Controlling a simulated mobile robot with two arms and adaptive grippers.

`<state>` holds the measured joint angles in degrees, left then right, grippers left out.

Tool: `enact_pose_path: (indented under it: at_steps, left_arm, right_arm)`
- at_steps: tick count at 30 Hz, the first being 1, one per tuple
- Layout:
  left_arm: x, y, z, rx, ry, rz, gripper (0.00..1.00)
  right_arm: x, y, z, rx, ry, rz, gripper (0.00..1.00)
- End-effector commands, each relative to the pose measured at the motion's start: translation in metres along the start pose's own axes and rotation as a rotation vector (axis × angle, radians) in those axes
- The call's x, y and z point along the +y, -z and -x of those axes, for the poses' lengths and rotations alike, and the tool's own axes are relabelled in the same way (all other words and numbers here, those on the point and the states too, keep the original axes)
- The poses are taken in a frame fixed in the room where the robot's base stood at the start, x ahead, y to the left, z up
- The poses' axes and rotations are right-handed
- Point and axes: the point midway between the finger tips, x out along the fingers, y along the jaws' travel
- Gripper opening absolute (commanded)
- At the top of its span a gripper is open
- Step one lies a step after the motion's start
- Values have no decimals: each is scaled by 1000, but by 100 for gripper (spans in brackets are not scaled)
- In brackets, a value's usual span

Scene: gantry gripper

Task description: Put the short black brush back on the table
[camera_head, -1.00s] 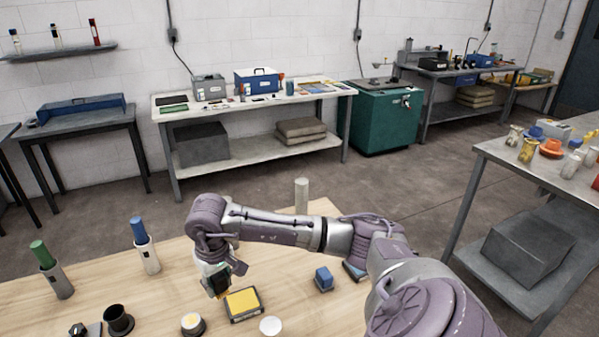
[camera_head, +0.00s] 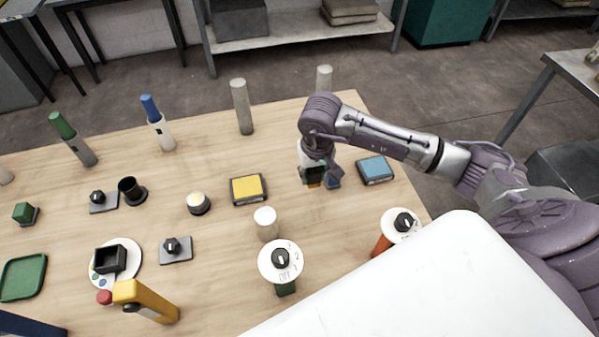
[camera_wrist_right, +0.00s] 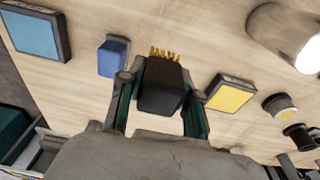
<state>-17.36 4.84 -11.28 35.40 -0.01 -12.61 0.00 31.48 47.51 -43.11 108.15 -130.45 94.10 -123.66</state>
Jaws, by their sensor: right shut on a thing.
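My right gripper (camera_head: 316,178) is shut on the short black brush (camera_wrist_right: 162,88), seen in the right wrist view between the two fingers. The brush has a dark block body and yellow bristles that point away from the gripper. In the head view the brush (camera_head: 313,174) is small and partly hidden by the gripper. It is over the wooden table (camera_head: 215,265), between a yellow pad (camera_head: 248,188) and a blue pad (camera_head: 375,169). I cannot tell whether the brush touches the table. My left gripper is not in view.
A small blue block (camera_head: 333,182) is close beside the gripper; it also shows in the wrist view (camera_wrist_right: 114,57). A white cylinder (camera_head: 265,223) and dial-topped posts (camera_head: 281,261) stand nearer. Grey cylinders (camera_head: 242,106) stand at the back. Bare wood shows right of the yellow pad.

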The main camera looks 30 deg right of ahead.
Motion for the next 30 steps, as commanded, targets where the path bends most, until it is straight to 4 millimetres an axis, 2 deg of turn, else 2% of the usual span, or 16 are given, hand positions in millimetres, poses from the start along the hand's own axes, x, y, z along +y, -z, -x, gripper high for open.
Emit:
enact_pose_path:
  at_steps: [1, 3, 9, 14, 21, 30]
  left_arm:
    - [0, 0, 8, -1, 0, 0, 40]
    - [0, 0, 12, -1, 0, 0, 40]
    - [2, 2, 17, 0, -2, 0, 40]
    - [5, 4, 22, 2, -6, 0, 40]
    - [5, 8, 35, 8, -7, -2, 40]
    - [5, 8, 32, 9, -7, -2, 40]
  right_arm:
    - [-10, 8, -4, -4, 3, -2, 0]
    - [-18, 18, -14, -3, 3, -3, 0]
    - [-32, 36, -33, 0, 1, -1, 0]
    - [-34, 37, -43, -3, 0, -1, 0]
    - [-34, 33, -74, -2, -1, -1, 0]
    - [-34, 33, -78, 2, -1, 1, 0]
